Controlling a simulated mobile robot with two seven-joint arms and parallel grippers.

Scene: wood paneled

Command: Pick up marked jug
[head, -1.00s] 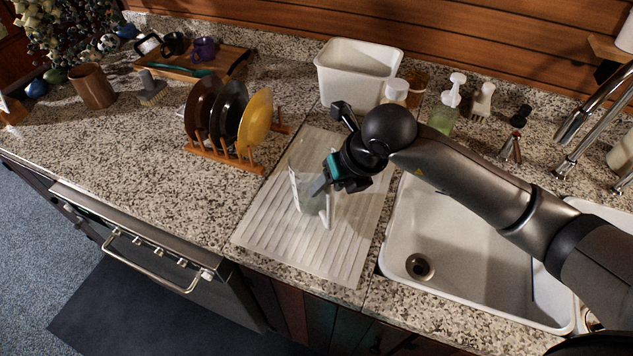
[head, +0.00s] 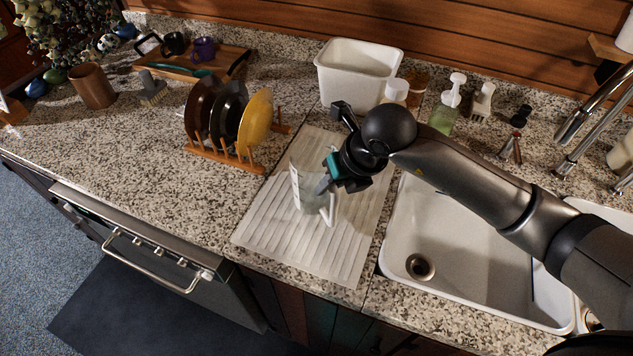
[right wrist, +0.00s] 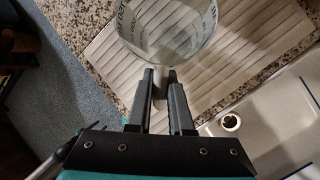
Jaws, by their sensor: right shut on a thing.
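The marked jug (head: 305,184) is clear, with markings on its wall and a pale handle on its right side. It is over the ribbed drying mat (head: 268,226), roughly upright. I cannot tell whether its base touches the mat. My right gripper (head: 322,187) reaches in from the right and is shut on the jug's handle. In the right wrist view the jug's round rim and lettering (right wrist: 165,35) show just beyond the fingers (right wrist: 160,78), with the handle between them. My left gripper is not in view.
A dish rack (head: 225,158) with plates stands left of the mat. A white tub (head: 352,77) and bottles (head: 443,112) stand behind. The sink (head: 455,235) is to the right, with a faucet (head: 590,110).

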